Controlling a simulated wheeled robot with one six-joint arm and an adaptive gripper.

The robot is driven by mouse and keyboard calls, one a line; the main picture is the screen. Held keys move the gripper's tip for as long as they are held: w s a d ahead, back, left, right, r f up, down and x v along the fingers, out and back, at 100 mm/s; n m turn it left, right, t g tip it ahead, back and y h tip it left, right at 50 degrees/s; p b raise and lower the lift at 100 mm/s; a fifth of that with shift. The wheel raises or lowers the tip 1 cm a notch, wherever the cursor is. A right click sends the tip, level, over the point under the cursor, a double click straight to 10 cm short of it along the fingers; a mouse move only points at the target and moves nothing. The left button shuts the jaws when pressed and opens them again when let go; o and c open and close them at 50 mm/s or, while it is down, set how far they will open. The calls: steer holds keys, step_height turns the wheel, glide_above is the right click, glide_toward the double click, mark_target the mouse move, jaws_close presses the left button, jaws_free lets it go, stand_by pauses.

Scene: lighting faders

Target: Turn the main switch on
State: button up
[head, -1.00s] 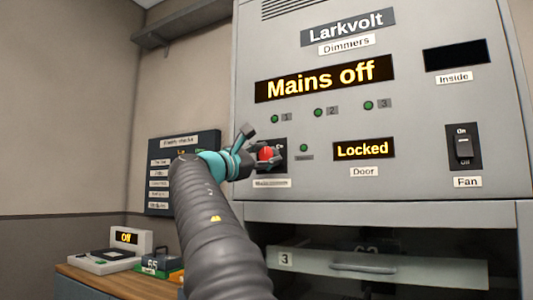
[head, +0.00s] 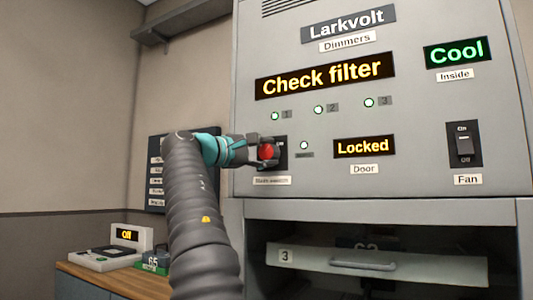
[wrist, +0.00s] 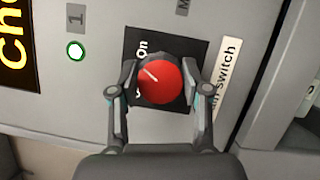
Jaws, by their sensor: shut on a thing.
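The main switch (head: 267,152) is a round red knob on a black plate, at the left of the grey dimmer cabinet. In the wrist view the red knob (wrist: 162,82) sits between my two fingers, and its white pointer line aims towards the "On" side of the plate. My gripper (head: 268,150) is shut on the knob, and it also shows in the wrist view (wrist: 160,90). The main display (head: 325,77) reads "Check filter". The inside display (head: 459,52) reads "Cool" in green. The small lamps on the panel are lit pale green.
The door display (head: 364,147) reads "Locked". A fan switch (head: 464,143) is at the panel's right. A drawer marked 3 (head: 375,266) lies below in a dark bay. A wooden bench (head: 105,278) at lower left holds a device reading "Off" (head: 126,235).

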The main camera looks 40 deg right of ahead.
steer(key=shift+f+m+y, duration=0.15)
steer(key=shift+m+y, duration=0.15)
steer(key=shift+m, duration=0.3)
stand_by(0.6)
steer(key=o, duration=1.2)
steer(key=shift+c, duration=0.2)
steer(key=shift+a, duration=0.15)
steer(key=a, duration=1.1)
steer(key=shift+a+f, duration=0.2)
steer(key=shift+a, duration=0.2)
steer(key=shift+f, duration=0.1)
